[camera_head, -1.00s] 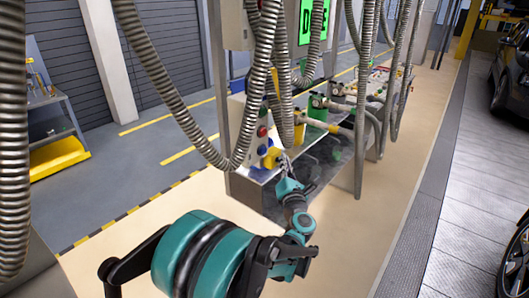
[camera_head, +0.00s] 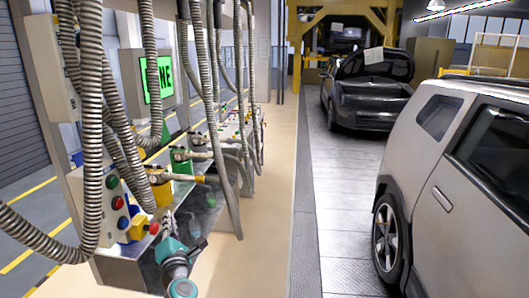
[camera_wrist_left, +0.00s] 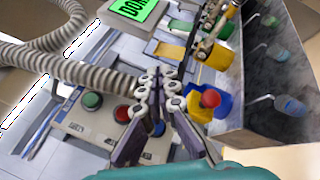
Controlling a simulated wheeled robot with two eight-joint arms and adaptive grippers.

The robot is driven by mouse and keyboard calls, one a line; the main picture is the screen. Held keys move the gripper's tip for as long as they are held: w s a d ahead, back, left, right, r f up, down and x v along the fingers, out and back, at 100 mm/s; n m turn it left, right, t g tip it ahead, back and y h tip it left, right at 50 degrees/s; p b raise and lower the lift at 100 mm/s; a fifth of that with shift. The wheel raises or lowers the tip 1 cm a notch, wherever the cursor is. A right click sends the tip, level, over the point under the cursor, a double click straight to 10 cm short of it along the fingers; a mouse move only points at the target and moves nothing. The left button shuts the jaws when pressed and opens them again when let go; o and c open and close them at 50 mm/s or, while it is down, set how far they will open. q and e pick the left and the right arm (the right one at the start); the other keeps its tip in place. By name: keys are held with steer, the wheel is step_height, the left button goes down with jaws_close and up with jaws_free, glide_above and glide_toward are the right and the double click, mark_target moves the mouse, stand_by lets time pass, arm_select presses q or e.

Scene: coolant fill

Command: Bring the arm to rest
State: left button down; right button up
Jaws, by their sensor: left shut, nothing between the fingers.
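My left gripper (camera_head: 168,222) is at the front of the metal dispensing station (camera_head: 120,270), close to its button panel and a yellow-and-blue holder (camera_head: 137,229) with a red knob. In the left wrist view, the gripper's dark jointed fingers (camera_wrist_left: 159,78) are shut and empty, pointing toward the station. Whether they touch anything there cannot be told. The teal left arm enters the head view at the bottom. The right gripper is not in view.
Grey corrugated hoses (camera_head: 90,150) hang close to the arm. Green, red (camera_head: 117,203) and blue buttons sit on the panel. A green screen (camera_head: 158,78) is behind. A silver car (camera_head: 450,170) stands right; the beige floor strip (camera_head: 265,215) is clear.

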arm_select(q)
steer(key=s+d+m+h, duration=0.4)
steer(key=d+m+h, duration=0.3)
steer(key=d+m, duration=0.35)
steer(key=s+d+f+m+g+h+b, duration=0.1)
steer(key=s+d+f+m+g+h, duration=0.3)
steer(key=s+d+f+m, duration=0.45)
steer(key=s+a+f+m+g+y, duration=0.1)
steer(key=s+a+f+m+g, duration=0.1)
steer(key=s+f+m, duration=0.3)
steer(key=s+a+f+m+g+y, duration=0.1)
steer(key=s+a+f+m+g, duration=0.2)
steer(key=s, duration=0.8)
step_height(320, 180, down, 3)
steer(key=m+g, duration=0.1)
steer(key=m, duration=0.1)
steer(key=shift+a+r+m+g+b, duration=0.15)
steer(key=shift+m+g+b, duration=0.15)
steer(key=shift+m+g, duration=0.1)
